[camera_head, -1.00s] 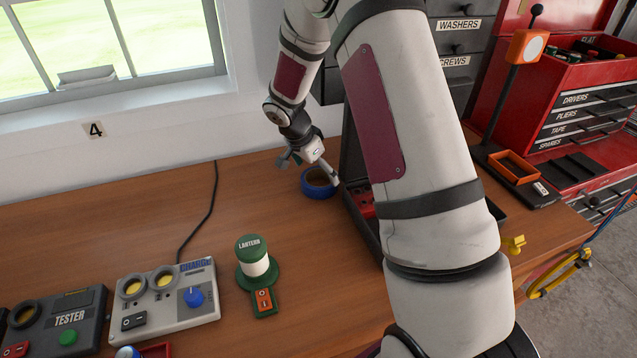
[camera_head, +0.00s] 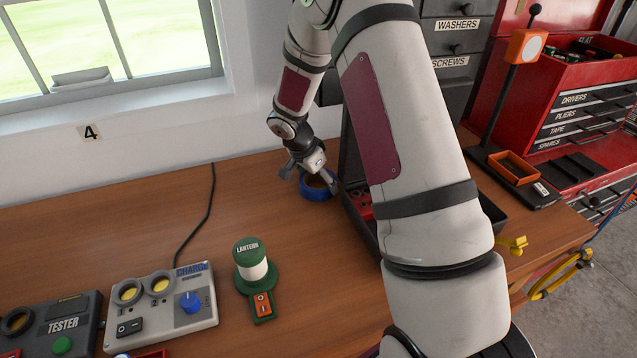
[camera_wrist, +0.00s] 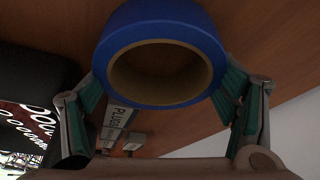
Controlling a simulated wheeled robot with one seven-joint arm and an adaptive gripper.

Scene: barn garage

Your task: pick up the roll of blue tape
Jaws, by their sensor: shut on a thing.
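The roll of blue tape (camera_head: 316,191) is at the back of the wooden workbench, left of the dark open case. In the wrist view the roll (camera_wrist: 159,23) shows large, with its tan core facing the camera. My gripper (camera_head: 313,181) is at the roll, and in the wrist view its green-padded fingers (camera_wrist: 163,92) close on the roll from both sides. Whether the roll is clear of the bench cannot be told. Part of the roll is hidden behind the gripper in the head view.
The dark case (camera_head: 357,203) stands just right of the roll, partly behind my arm. The green lantern (camera_head: 252,265), charger box (camera_head: 205,312) and tester (camera_head: 85,318) stand at the front left. The bench left of the roll is clear but for a black cord (camera_head: 212,205).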

